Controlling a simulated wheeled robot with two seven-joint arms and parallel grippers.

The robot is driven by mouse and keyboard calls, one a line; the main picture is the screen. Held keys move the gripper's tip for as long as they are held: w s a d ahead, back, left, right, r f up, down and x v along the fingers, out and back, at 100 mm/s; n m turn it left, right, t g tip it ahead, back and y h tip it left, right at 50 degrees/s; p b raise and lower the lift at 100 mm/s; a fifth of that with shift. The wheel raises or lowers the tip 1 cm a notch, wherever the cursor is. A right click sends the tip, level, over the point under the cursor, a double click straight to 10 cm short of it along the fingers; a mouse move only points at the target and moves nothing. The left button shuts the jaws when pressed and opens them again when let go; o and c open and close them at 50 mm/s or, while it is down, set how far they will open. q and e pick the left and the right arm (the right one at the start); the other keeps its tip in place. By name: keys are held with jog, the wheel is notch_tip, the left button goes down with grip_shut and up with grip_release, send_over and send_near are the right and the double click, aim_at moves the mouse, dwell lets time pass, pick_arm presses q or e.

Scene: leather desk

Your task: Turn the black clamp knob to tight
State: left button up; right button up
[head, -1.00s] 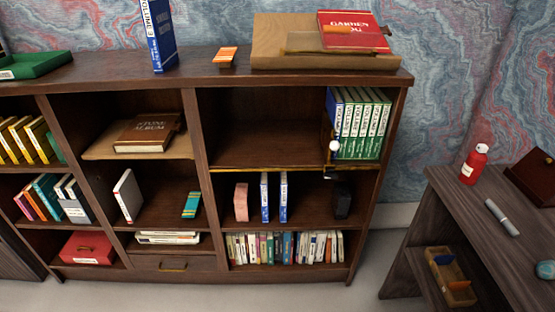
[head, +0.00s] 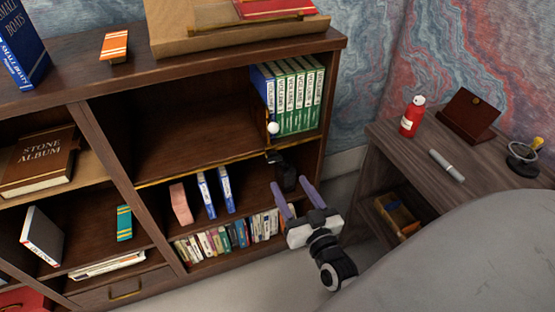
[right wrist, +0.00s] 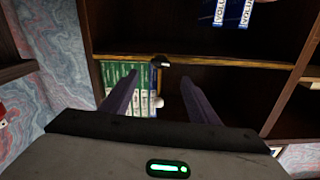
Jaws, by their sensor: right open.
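A small black clamp (head: 273,156) sits on the brass-coloured front edge of the middle shelf, below a white ball (head: 273,128) in front of the green books. Its knob is too small to make out clearly. My right gripper (head: 291,187) is open and empty in front of the bookcase, below and right of the clamp. In the right wrist view, which looks upside down, the black clamp (right wrist: 160,63) shows between and beyond the two fingers, apart from them. The white ball (right wrist: 158,102) also shows between the fingers. My left gripper is not in view.
Green volumes (head: 296,98) stand at the shelf's right end; the shelf left of them is empty. A side desk (head: 450,182) with a red bottle (head: 412,117) is at the right.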

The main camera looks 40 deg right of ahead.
aim_at(276, 160)
jog(key=x, duration=0.8)
jog(key=shift+w+d, duration=0.1)
jog(key=shift+w, duration=0.2)
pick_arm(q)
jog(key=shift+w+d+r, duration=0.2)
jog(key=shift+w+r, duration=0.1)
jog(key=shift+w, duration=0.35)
pick_arm(e)
jog(key=shift+w+d, duration=0.2)
jog(key=shift+w, duration=0.5)
jog(key=shift+c, duration=0.6)
jog(key=c, duration=0.9)
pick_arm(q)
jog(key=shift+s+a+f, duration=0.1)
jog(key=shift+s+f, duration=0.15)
pick_arm(e)
jog(key=shift+c, duration=0.2)
